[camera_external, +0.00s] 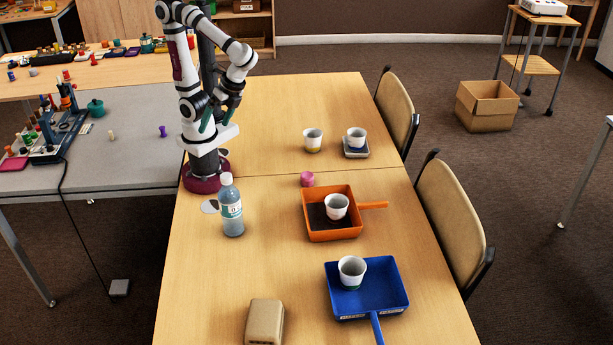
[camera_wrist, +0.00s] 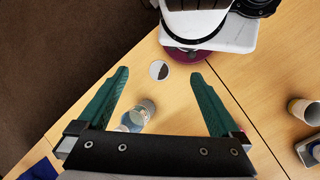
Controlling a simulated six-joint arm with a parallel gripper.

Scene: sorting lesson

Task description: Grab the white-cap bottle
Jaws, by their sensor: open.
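The white-cap bottle (camera_external: 232,207) stands upright on the wooden table in the external view, just in front of my base. It is clear with a pale label and a white cap. In the wrist view the bottle (camera_wrist: 137,115) shows from above, near the left finger, partly hidden by the gripper body. My gripper (camera_wrist: 159,72) has two green fingers spread wide apart with nothing held between them. In the external view my gripper (camera_external: 215,122) hangs folded close to my column, above and behind the bottle, apart from it.
An orange dustpan (camera_external: 348,233) with a cup (camera_external: 336,206) lies right of the bottle. A blue dustpan (camera_external: 384,300) with a cup (camera_external: 352,271) is at the front right. Table around the bottle is clear.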

